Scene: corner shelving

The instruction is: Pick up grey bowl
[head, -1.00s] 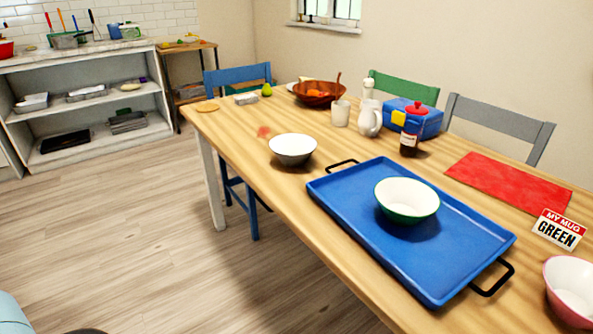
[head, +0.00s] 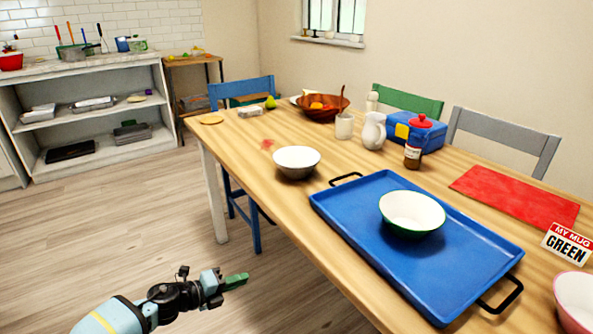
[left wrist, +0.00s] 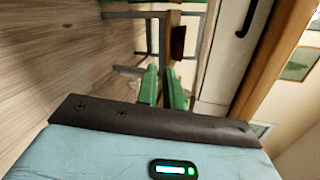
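The grey bowl (head: 296,170), white inside and grey outside, stands upright on the wooden table (head: 235,135), left of the blue tray (head: 350,212). My left gripper (head: 237,281) is in front of the table's near edge, over the floor side, clearly apart from the bowl. Its green fingertips (left wrist: 164,88) show a gap between them in the left wrist view, with nothing held. The bowl cannot be made out in the left wrist view. My right gripper is out of view.
A green bowl (head: 412,222) stands on the blue tray, and a pink bowl (head: 577,300) is at the right edge. Behind are a white mug (head: 344,126), a white jug (head: 373,132) and a brown fruit bowl (head: 320,112). The table around the grey bowl is mostly clear.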

